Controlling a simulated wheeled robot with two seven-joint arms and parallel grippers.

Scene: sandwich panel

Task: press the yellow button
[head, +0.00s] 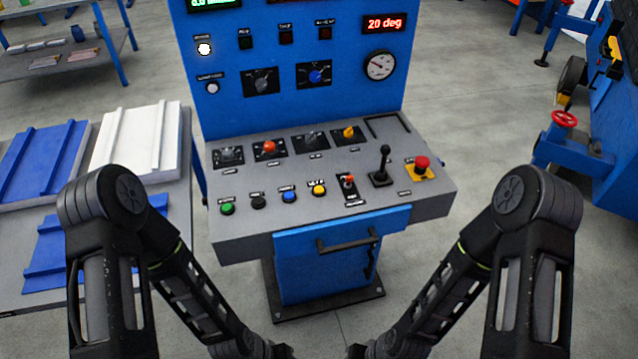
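The yellow button (319,188) is on the sloped grey top of the control panel (240,240), in the front row. Nothing covers the yellow button. My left arm comes in from the left and my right arm from the right, both low in the head view. Their ends run to the bottom edge, well below the yellow button. Both grippers are out of the picture, so their fingers are hidden.
Green (227,208) and black (258,202) buttons lie further left. A black joystick (381,168) and red emergency stop (421,164) stand to the right. A handle (348,242) juts from the blue cabinet front. A table with blue and white panels (140,140) stands left.

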